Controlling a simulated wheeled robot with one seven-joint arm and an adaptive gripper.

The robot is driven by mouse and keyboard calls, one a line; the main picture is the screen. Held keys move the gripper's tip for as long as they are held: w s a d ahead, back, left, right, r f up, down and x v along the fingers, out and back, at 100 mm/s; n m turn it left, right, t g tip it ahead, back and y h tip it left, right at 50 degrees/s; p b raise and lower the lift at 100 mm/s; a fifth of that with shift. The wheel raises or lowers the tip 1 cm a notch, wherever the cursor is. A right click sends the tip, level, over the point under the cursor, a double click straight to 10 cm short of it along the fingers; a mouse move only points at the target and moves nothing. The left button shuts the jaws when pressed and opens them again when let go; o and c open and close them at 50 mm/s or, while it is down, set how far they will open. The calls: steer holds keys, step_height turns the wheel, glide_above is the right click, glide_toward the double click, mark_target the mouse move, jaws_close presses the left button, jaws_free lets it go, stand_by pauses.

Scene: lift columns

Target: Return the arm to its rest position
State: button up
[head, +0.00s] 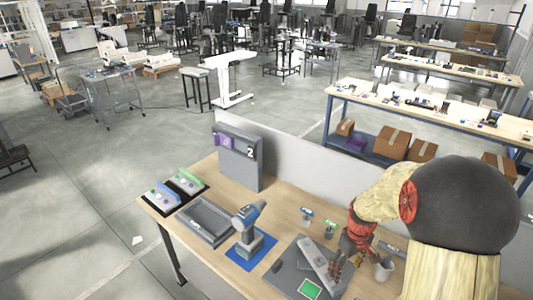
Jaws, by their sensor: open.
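My arm comes in from the right side of the head view, and its end hangs over the right part of the wooden workbench (226,251). My gripper (342,272) has red and dark fingers and points down beside a light grey bar-shaped part (315,262). It looks open, and I see nothing held between the fingers. A grey cup (384,269) stands just right of the gripper. My arm hides part of the bench's right end.
A grey and blue power tool (247,222) stands on a blue mat, beside an empty grey tray (206,221). Two black trays (173,190) hold small parts at the left. Open floor lies left.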

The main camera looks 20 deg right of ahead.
steer(key=s+a+r+m+t+b, duration=0.1)
steer(key=s+a+r+t+b, duration=0.1)
steer(key=s+a+r+b, duration=0.2)
steer(key=s+a+r+t+b, duration=0.3)
steer(key=s+a+r, duration=0.6)
steer(key=a, duration=0.8)
step_height(320, 180, up, 3)
steer(key=shift+s+r+m+t+b, duration=0.2)
steer(key=shift+m+t+b, duration=0.15)
steer(key=shift+b, duration=0.65)
